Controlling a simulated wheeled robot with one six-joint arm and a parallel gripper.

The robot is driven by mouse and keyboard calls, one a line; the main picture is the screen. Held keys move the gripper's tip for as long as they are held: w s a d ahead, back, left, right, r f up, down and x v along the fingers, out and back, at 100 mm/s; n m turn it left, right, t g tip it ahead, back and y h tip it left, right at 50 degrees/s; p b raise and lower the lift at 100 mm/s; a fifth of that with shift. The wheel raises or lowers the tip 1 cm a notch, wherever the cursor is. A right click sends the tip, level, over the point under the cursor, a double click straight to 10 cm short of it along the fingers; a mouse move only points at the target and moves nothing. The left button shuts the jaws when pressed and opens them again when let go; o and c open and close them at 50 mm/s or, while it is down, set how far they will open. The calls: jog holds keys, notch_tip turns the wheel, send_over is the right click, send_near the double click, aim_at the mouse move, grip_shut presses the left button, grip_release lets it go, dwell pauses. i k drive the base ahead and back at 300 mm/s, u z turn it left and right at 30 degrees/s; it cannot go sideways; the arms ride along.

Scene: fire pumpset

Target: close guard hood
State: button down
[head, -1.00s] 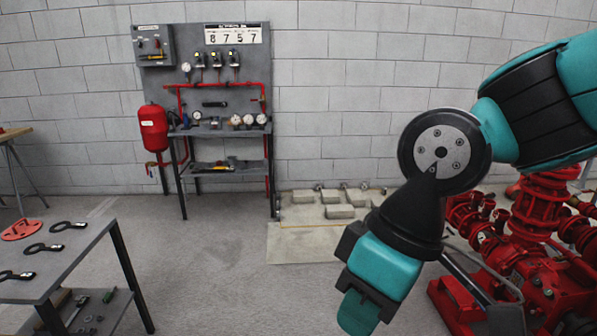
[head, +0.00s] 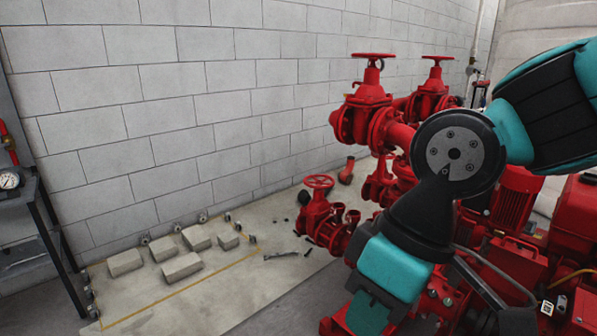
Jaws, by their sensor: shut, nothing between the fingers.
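My gripper (head: 368,312) shows at the lower middle right of the head view, at the end of my teal and black arm. It points down and is shut, with nothing held. Behind and beside it stands the red pumpset (head: 500,260), with pipes, valves and a red motor (head: 513,200). My arm covers much of the pumpset's middle. I cannot make out the guard hood or whether it stands open; it may be hidden by my arm or out of frame.
Two red handwheel valves (head: 372,92) rise behind my arm. A loose red valve (head: 318,215) stands on a pale floor slab (head: 225,300) with several concrete blocks (head: 182,267). A bench with a gauge (head: 10,181) is at the left edge. Grey floor shows at the bottom.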

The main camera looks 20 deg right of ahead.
aim_at(525, 266)
jog(key=z, duration=1)
jog(key=i, duration=1)
jog(key=z, duration=0.8)
